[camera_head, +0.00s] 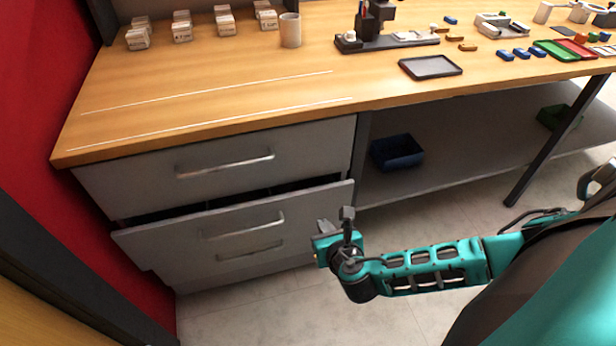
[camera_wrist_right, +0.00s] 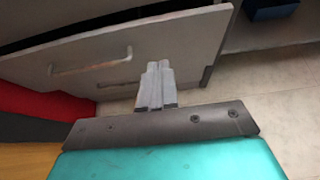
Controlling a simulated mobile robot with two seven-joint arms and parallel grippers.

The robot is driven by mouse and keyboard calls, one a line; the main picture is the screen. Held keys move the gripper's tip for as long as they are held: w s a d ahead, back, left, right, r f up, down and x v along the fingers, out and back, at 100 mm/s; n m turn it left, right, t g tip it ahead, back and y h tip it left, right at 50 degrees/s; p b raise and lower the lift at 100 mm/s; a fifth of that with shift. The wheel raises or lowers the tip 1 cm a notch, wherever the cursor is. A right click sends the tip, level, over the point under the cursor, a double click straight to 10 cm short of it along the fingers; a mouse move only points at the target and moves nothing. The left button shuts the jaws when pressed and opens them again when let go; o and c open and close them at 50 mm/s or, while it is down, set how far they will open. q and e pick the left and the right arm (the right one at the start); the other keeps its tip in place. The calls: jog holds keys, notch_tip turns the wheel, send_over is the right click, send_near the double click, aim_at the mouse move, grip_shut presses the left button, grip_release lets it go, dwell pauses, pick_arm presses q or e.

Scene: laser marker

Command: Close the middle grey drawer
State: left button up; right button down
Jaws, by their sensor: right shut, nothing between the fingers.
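The middle grey drawer (camera_head: 160,243) stands pulled out below the top drawer, with a dark gap along its upper edge. Its handle (camera_head: 245,225) is a horizontal bar. In the right wrist view the shut fingers (camera_wrist_right: 157,82) point toward the lower right part of a grey drawer front (camera_wrist_right: 180,50). I cannot tell whether they touch it. My left gripper is not in view.
The top drawer (camera_head: 310,145) looks shut under the wooden table top (camera_head: 240,85). A lower handle (camera_head: 250,250) shows below the middle one. A blue bin (camera_head: 397,151) sits on the shelf to the right. A red wall (camera_head: 40,110) borders the left. Floor in front is clear.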

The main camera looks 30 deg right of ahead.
jog(key=b, duration=0.3)
send_near(307, 191)
notch_tip(307, 191, down, 4)
jog(key=w, duration=0.1)
jog(key=w+d+b, duration=0.1)
jog(key=w, duration=0.1)
jog(key=shift+w, duration=0.3)
jog(key=shift+w+d, duration=0.1)
jog(key=shift+w, duration=0.3)
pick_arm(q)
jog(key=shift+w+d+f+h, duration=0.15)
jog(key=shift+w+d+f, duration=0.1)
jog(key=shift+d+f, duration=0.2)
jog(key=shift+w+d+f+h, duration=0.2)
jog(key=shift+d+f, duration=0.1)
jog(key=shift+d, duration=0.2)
pick_arm(e)
jog(key=shift+w+d, duration=0.2)
jog(key=shift+w, duration=0.45)
jog(key=shift+w+d, duration=0.15)
jog(key=shift+w, duration=0.5)
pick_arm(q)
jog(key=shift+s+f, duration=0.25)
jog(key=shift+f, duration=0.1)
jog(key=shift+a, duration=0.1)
